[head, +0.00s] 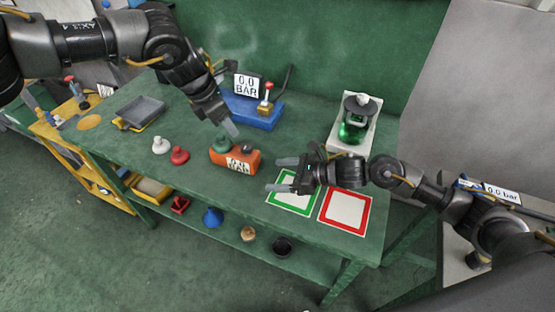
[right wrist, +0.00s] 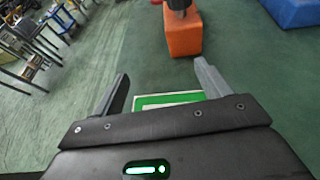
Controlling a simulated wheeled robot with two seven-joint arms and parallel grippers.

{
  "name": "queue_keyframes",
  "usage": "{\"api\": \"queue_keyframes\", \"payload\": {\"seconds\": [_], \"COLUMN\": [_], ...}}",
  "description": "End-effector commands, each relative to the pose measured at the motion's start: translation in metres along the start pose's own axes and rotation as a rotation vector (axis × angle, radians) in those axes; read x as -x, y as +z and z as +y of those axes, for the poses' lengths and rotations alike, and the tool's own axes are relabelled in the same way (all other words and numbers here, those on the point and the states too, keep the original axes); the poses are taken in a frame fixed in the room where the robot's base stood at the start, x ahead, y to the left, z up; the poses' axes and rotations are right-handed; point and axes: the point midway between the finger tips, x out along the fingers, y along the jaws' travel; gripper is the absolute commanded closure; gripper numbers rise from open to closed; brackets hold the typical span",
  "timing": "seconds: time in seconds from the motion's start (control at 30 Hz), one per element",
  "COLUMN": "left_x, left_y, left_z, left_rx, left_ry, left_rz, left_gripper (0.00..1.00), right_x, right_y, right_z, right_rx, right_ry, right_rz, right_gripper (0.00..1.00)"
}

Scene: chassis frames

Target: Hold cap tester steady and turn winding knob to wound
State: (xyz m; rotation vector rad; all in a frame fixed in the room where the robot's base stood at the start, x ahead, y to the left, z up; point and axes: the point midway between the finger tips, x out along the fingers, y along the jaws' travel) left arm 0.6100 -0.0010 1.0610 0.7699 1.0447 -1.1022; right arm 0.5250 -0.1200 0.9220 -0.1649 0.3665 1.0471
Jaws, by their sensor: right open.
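An orange block-shaped device (head: 241,164) with a "0.0 BAR" label, probably the cap tester, sits mid-table with a green dome (head: 221,144) on its left and a small dark part (head: 246,148) on top, perhaps the winding knob. It also shows in the right wrist view (right wrist: 183,36), with a dark shape above it. My left gripper (head: 230,128) points down just above the device, apparently apart from it; its finger gap is unclear. My right gripper (head: 279,175) is open and empty, right of the device; its fingers also frame the lower part of the right wrist view (right wrist: 160,80).
A blue unit (head: 255,113) with another "0.0 BAR" sign stands behind. Green-framed (head: 293,206) and red-framed (head: 345,210) pads lie at the front right. White (head: 161,146) and red (head: 180,155) caps stand left. A green-bodied item (head: 353,128) on a white base stands back right.

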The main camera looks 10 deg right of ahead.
Motion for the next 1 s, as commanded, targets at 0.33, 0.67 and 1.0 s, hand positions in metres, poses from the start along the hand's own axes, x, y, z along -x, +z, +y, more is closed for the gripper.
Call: {"api": "queue_keyframes", "payload": {"seconds": [0.33,0.67,1.0], "left_x": [0.0,0.0,0.0], "left_y": [0.0,0.0,0.0], "left_z": [0.0,0.0,0.0], "left_rx": [0.0,0.001,0.0], "left_ry": [0.0,0.0,0.0], "left_rz": [0.0,0.0,0.0], "left_gripper": [0.64,0.64,0.64], "right_x": [-0.013,-0.046,-0.102], "right_y": [0.02,0.02,0.019], "right_z": [-0.039,-0.04,-0.045], "right_rx": [0.01,0.009,0.008], "right_ry": [-0.083,-0.079,-0.08], "right_rz": [0.01,0.009,0.01], "right_gripper": [0.24,0.24,0.24]}}
